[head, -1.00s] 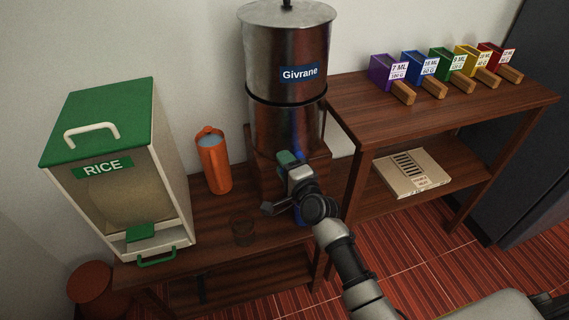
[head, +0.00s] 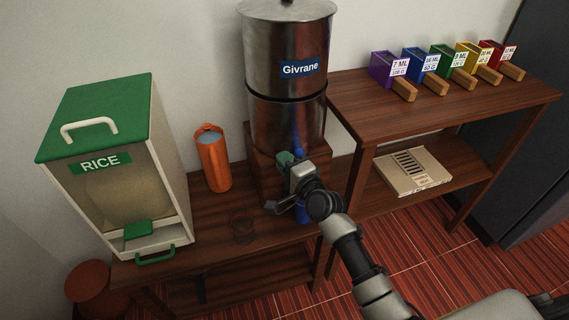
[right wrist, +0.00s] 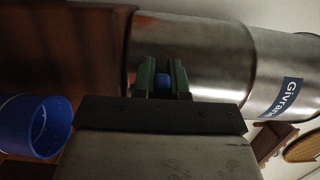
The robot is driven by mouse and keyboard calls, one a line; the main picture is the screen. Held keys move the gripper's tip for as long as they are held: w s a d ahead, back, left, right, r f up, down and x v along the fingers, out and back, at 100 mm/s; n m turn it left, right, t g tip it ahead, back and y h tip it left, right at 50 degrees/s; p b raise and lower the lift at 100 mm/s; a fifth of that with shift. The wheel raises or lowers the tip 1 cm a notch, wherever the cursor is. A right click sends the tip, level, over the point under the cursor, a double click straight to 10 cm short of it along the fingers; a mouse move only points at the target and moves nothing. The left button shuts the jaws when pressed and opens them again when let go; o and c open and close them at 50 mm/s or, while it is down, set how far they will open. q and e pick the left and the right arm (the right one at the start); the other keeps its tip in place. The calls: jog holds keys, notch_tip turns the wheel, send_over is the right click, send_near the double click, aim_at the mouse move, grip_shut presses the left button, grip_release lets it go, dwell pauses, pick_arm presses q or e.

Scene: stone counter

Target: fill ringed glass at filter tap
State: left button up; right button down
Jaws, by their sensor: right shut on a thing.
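The steel water filter (head: 286,115), labelled Givrane, stands on a wooden block at the back. My right gripper (head: 285,158) is in front of its lower part. In the right wrist view its green fingers (right wrist: 163,80) are shut on a small blue piece (right wrist: 162,81) at the filter, which looks like the tap lever. A blue cup (head: 302,213) stands below the gripper, partly hidden by my arm; it also shows in the right wrist view (right wrist: 35,125). A dark clear glass (head: 242,229) stands to its left. I cannot make out a ring on either. My left gripper is out of view.
An orange pitcher (head: 213,160) with pale contents stands left of the filter. A rice dispenser (head: 115,165) is farther left. The right shelf holds several coloured scoop boxes (head: 430,75) above and a flat carton (head: 412,171) below.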

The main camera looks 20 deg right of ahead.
pick_arm(q)
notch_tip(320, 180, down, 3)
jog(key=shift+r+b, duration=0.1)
jog(key=shift+b, duration=0.85)
pick_arm(e)
jog(key=shift+s+n+g+y, duration=0.25)
jog(key=shift+n+y, duration=0.15)
jog(key=shift+y, duration=0.2)
jog(key=shift+s+n+g+y, duration=0.15)
jog(key=shift+n+g+y, duration=0.1)
jog(key=shift+n+y, duration=0.25)
jog(key=c, duration=1.2)
grip_release()
jog(key=shift+o, duration=0.2)
jog(key=shift+s, duration=0.1)
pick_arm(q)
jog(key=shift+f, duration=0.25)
pick_arm(e)
jog(key=v, duration=1)
jog(key=shift+s, duration=0.25)
jog(key=shift+d, duration=0.15)
